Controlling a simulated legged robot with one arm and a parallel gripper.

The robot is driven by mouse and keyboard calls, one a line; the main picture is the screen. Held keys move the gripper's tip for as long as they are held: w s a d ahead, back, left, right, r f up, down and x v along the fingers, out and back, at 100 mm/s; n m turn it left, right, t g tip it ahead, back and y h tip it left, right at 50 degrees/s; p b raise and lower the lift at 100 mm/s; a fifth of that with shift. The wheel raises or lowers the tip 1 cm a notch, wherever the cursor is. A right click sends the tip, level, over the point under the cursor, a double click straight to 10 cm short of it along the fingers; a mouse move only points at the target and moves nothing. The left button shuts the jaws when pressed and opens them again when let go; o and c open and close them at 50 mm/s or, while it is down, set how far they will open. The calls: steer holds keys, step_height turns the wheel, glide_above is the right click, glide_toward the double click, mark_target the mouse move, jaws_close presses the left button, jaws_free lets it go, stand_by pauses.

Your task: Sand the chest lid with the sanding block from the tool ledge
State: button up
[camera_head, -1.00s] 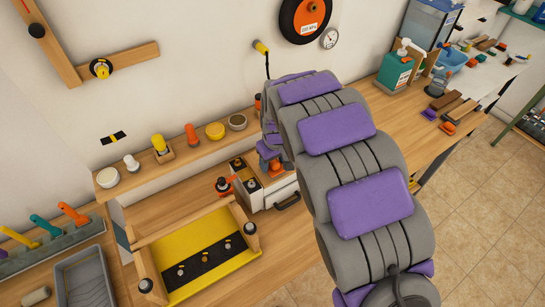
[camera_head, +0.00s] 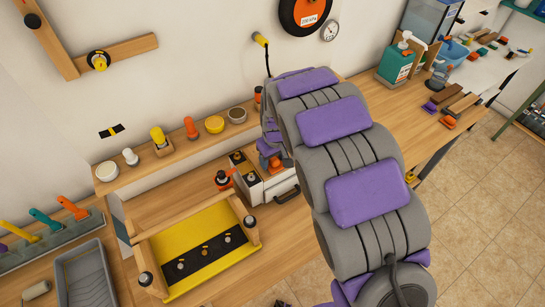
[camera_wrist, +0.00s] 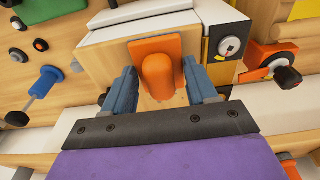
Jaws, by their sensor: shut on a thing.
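My gripper (camera_wrist: 158,72) is shut on an orange block with a rounded grip (camera_wrist: 157,46), one blue-grey finger on each side. In the wrist view the block lies over a pale wooden surface of a box with white edges, probably the chest (camera_wrist: 108,58); I cannot tell whether they touch. In the head view my gripper (camera_head: 271,153) is over the small chest (camera_head: 281,184) with a white front and dark handle. My arm hides much of the chest and its lid. The tool ledge (camera_head: 140,170) runs along the wall at left.
Several jars and handled tools stand on the ledge. A yellow tray (camera_head: 198,237) with wooden sides and a grey paint tray (camera_head: 85,277) sit left of the chest. A green bottle (camera_head: 396,65) stands at the far right. Bench room (camera_head: 385,125) is clear right of my arm.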

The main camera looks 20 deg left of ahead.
steer(key=shift+f, duration=0.5)
steer(key=shift+w, duration=0.1)
stand_by(0.3)
steer(key=shift+w+a+p, duration=0.5)
steer(key=shift+w+a, duration=0.8)
steer(key=shift+a, duration=0.3)
steer(key=shift+w+a+p, duration=0.45)
steer(key=shift+w+a, duration=0.8)
steer(key=shift+a, duration=0.3)
steer(key=shift+d, duration=0.1)
steer(key=shift+s+d+r, duration=0.1)
steer(key=shift+s+d, duration=0.25)
steer(key=shift+d, duration=0.05)
steer(key=shift+s+d+f+b, duration=0.15)
steer(key=shift+s+d+b, duration=0.25)
steer(key=shift+s+d, duration=0.6)
steer(key=shift+s+d+f+b, duration=0.15)
steer(key=shift+s+d+b, duration=0.2)
steer(key=shift+s+d, duration=0.6)
steer(key=shift+s+d+r, duration=0.1)
steer(key=shift+s+d, duration=0.3)
steer(key=shift+d, duration=0.4)
